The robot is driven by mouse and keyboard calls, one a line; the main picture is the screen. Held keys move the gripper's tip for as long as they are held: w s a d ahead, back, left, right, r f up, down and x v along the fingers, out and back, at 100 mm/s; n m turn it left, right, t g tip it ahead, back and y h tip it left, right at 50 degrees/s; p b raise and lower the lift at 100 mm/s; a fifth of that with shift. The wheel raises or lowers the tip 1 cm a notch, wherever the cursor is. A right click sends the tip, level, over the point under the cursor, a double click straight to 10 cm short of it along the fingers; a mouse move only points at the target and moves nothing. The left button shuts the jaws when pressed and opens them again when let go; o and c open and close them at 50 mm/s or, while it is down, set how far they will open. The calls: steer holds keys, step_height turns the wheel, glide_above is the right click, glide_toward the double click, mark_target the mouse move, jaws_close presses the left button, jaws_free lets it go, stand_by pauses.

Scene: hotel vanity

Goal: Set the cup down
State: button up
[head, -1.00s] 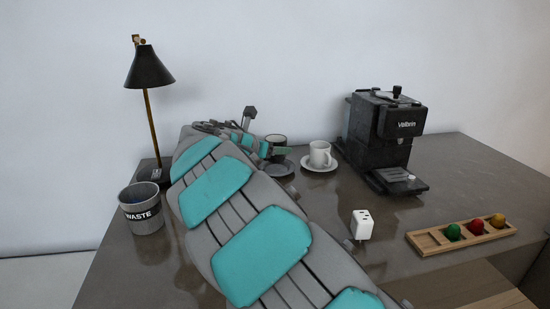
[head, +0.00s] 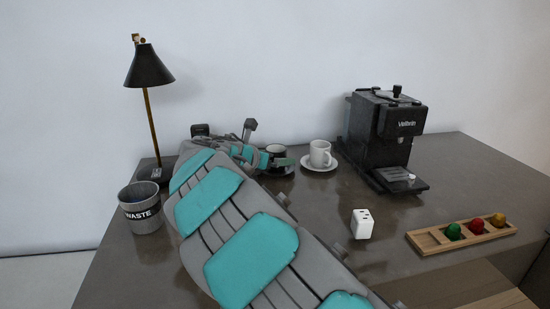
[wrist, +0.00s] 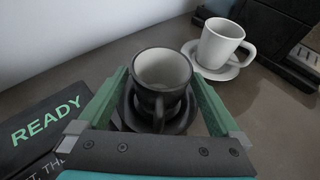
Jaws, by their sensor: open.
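A dark cup with a pale inside (wrist: 163,72) stands upright on a dark saucer (wrist: 182,125) in the wrist view. My gripper (wrist: 158,78) is open, with one green finger on each side of the cup. The cup's handle points toward my palm. In the head view, the dark cup (head: 277,150) and dark saucer (head: 284,171) are partly hidden by my gripper (head: 272,160) at the back of the counter.
A white cup (head: 320,152) on a white saucer stands just right, before a black coffee machine (head: 378,130). A READY card (wrist: 45,125) lies left of the saucer. A lamp (head: 149,70) and waste bin (head: 141,210) stand left. A white block and wooden tray (head: 430,242) are in front.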

steer(key=v, duration=1.2)
stand_by(1.2)
